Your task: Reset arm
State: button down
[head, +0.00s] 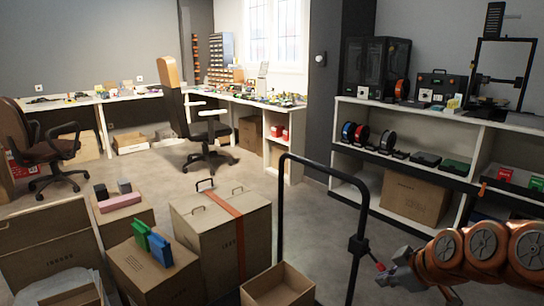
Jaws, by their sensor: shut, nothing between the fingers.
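My arm, orange with dark joint caps, reaches in from the right edge at the lower right of the head view. My gripper (393,274), grey and small in the picture, is at its left end, close to a black upright post in the picture. It is shut and holds nothing. I cannot tell how far it is from the post, and the fingers show only in part.
A black tubular frame (281,215) stands in front. Several cartons are at the lower left, including a strapped one (196,225) and an open box (279,287). A white shelf (445,120) with printers stands at right. The middle floor is clear towards an office chair (208,130).

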jog(key=s+a+r+m+g+h+p, duration=0.1)
jog(key=s+a+r+m+g+p, duration=0.1)
jog(key=s+r+p, duration=0.6)
jog(key=s+a+r+m+g+h+p, duration=0.1)
jog(key=s+a+r+m+g+p, duration=0.2)
jog(key=s+r+p, duration=0.6)
jog(key=s+a+r+m+g+h+p, duration=0.1)
jog(key=s+a+r+m+g+p, duration=0.1)
jog(key=s+r+p, duration=0.6)
jog(key=s+m+g+p, duration=0.1)
jog(key=s+m+p, duration=0.1)
jog(key=s, duration=0.1)
jog(key=shift+s+a+r+m+g+p, duration=0.2)
jog(key=shift+s+r+m+g+p, duration=0.05)
jog(key=shift+s+m+g+p, duration=0.15)
